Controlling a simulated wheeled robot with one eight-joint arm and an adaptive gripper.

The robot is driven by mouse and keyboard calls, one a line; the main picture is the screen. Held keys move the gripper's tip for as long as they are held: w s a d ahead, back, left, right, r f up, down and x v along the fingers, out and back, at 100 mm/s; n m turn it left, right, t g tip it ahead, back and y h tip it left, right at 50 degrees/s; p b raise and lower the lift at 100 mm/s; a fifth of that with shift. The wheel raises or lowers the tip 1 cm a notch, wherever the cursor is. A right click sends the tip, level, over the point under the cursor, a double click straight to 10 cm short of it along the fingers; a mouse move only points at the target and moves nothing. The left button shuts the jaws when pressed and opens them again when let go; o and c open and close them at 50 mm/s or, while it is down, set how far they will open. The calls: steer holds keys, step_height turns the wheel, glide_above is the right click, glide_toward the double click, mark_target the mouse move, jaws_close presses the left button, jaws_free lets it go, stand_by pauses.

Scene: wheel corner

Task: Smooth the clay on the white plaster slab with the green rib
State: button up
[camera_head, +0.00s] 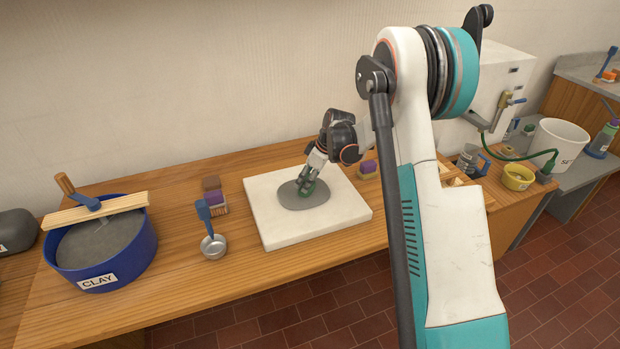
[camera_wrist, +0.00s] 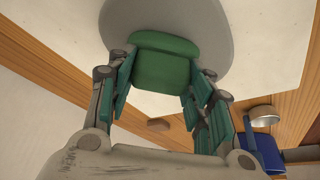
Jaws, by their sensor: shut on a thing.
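The white plaster slab (camera_head: 270,235) lies flat on the wooden bench. A round grey patch of clay (camera_head: 291,199) sits on its middle; it also shows in the wrist view (camera_wrist: 222,22). My gripper (camera_head: 309,188) is over the right part of the clay. It is shut on the green rib (camera_wrist: 163,62), which sits between the fingertips. The rib's far edge lies over the clay in the wrist view; I cannot tell whether it touches. In the head view the rib is mostly hidden by my fingers.
A blue tub labelled CLAY (camera_head: 105,262) with a wooden board across it stands left. A ladle with a blue handle (camera_head: 212,242) and a brush (camera_head: 216,199) lie left of the slab. A purple-and-yellow sponge (camera_head: 368,168) is right of it. A white bucket (camera_head: 558,142) and yellow bowl (camera_head: 517,177) stand far right.

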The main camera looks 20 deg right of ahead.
steer(key=shift+a, duration=0.15)
steer(key=shift+a+f+b, duration=0.1)
steer(key=shift+a+b, duration=0.3)
steer(key=shift+a, duration=3.9)
steer(key=shift+w, duration=2.2)
steer(key=shift+d, duration=1.5)
steer(key=shift+d, duration=0.1)
steer(key=shift+d, duration=1.5)
steer(key=shift+d, duration=0.1)
steer(key=shift+d, duration=1.4)
